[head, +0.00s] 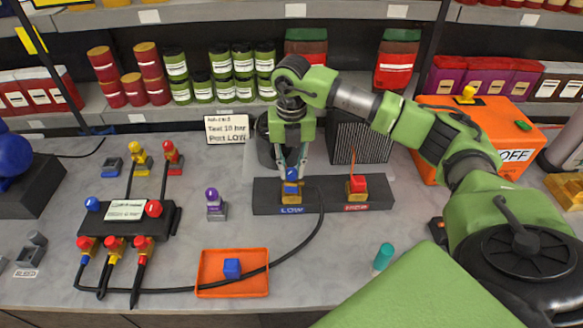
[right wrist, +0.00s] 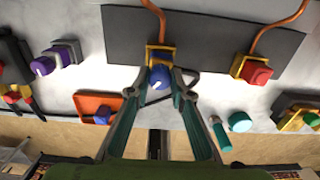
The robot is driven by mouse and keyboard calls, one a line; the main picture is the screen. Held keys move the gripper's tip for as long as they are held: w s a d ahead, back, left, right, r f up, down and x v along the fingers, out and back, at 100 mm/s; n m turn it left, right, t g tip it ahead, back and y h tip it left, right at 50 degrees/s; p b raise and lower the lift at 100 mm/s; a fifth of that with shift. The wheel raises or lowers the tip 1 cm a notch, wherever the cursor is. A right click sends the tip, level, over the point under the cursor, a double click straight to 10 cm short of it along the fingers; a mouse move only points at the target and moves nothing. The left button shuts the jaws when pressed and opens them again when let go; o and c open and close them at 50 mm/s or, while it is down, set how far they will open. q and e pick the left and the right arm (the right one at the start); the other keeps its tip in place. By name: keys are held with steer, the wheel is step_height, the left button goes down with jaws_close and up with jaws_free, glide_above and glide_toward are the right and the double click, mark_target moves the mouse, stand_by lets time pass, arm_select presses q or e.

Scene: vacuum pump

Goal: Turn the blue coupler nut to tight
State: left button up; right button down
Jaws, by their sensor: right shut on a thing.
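The blue coupler nut (head: 292,175) sits on the brass fitting at the LOW port of the dark port block (head: 325,207). It also shows in the right wrist view (right wrist: 159,78), with a white mark on its face. My right gripper (head: 291,172) reaches down from above and is shut on the blue nut. In the right wrist view its two fingers (right wrist: 160,84) lie on either side of the nut. A black hose (head: 318,225) runs from the LOW fitting across the table. My left gripper is not in view.
A red nut (head: 357,184) sits on the HIGH port to the right. An orange tray (head: 232,287) with a blue cap (head: 232,268) lies in front. A black manifold (head: 125,215), a purple-knobbed part (head: 213,204), a teal cylinder (head: 383,257) and an orange machine (head: 490,140) stand around.

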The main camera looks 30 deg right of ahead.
mark_target(292, 171)
steer(key=c, duration=1.8)
jaws_free()
step_height(292, 171, up, 12)
steer(key=shift+r, duration=0.1)
